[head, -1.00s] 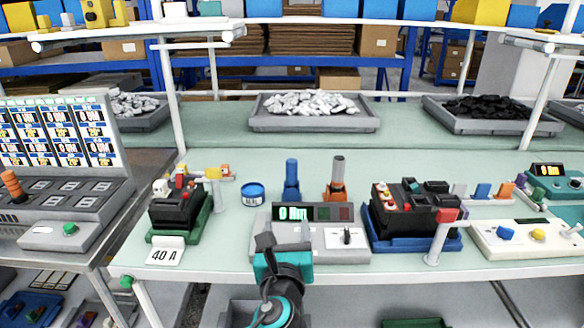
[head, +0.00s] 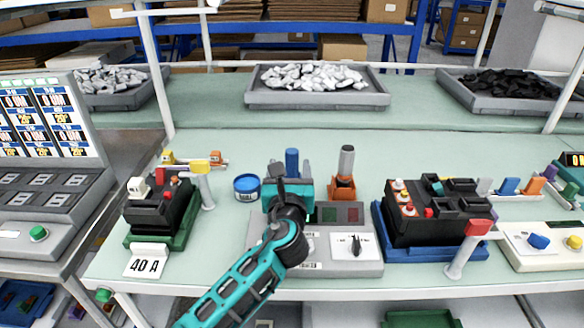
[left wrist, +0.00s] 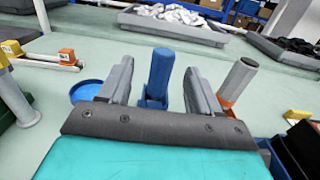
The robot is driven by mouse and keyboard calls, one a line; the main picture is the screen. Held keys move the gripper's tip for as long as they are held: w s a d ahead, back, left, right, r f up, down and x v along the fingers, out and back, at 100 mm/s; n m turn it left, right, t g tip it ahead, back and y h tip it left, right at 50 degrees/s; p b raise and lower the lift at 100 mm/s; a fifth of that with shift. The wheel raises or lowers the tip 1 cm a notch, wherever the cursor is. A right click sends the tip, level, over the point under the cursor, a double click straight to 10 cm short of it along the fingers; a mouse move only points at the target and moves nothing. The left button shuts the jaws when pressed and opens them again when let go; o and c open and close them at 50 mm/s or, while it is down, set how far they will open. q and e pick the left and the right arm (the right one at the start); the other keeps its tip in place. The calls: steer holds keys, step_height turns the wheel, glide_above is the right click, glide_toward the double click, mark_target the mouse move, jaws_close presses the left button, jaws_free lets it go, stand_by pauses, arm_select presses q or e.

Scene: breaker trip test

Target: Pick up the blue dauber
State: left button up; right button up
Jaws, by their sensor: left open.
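The blue dauber (head: 292,160) stands upright in a blue holder on the green bench, behind the grey meter box. In the left wrist view the blue dauber (left wrist: 161,72) shows between the two fingers, a little beyond their tips or level with them; I see no contact. My left gripper (head: 289,172) is open, over the back of the meter box and in front of the dauber; it also shows in the left wrist view (left wrist: 158,80). It hides the dauber's lower part in the head view. My right gripper is not in view.
A grey-topped dauber in an orange holder (head: 342,188) stands close right. A blue round tin (head: 247,188) sits close left. The meter box (head: 362,267) lies below my arm. Black breaker blocks stand on a green base (head: 147,243) and a blue base (head: 386,246). Bench behind is clear.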

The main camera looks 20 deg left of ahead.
mark_target(292, 161)
arm_select(q)
steer(key=x, duration=0.3)
steer(key=b+x, duration=0.1)
steer(key=x, duration=0.1)
steer(key=shift+w+d+f, duration=0.2)
steer(key=shift+w+f, duration=0.1)
steer(key=shift+f, duration=0.05)
steer(key=shift+w+a, duration=0.15)
steer(key=shift+w, duration=0.25)
steer(key=shift+c, duration=0.4)
steer(key=c, duration=1)
steer(key=shift+o, duration=0.2)
steer(key=shift+r, duration=0.1)
step_height(292, 161, up, 8)
steer(key=p, duration=0.3)
steer(key=shift+r, duration=0.25)
step_height(292, 161, up, 11)
steer(key=shift+r, duration=0.25)
